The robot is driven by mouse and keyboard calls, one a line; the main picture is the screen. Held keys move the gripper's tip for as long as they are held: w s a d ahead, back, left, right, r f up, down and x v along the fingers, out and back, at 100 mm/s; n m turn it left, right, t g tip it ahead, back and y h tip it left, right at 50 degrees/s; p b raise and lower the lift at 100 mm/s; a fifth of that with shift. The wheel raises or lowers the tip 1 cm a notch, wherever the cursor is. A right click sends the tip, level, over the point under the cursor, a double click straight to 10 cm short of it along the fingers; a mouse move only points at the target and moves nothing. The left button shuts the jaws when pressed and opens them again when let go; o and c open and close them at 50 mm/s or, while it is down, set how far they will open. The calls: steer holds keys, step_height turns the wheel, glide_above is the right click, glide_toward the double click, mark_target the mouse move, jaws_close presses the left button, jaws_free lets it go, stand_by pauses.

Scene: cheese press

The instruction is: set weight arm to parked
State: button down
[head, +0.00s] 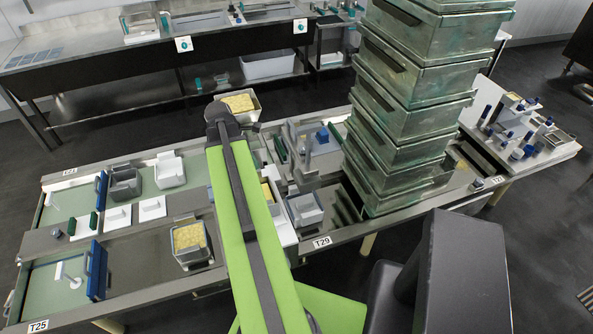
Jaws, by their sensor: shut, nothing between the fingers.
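A grey press-like frame with a blue block (322,135) stands on the table right of my green arm, left of the tall stack. I cannot tell for certain which part is the weight arm or how it is set. My green arm reaches over the middle of the table and covers part of the things behind it. My gripper does not show in the head view.
A tall stack of metal bins (415,85) rises close to the right of my arm. Trays with yellow contents (189,240) and grey and white moulds (169,171) stand on the left. Two blue-handled gates (96,270) are at left. A sink bench (100,60) stands behind.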

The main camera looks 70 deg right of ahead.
steer(key=s+d+n, duration=0.1)
steer(key=s+d, duration=0.3)
steer(key=s, duration=0.3)
steer(key=s+d+f+b, duration=0.5)
steer(key=f+b, duration=0.3)
steer(key=b, duration=0.1)
steer(key=shift+s+f+g, duration=0.25)
steer(key=shift+g, duration=0.15)
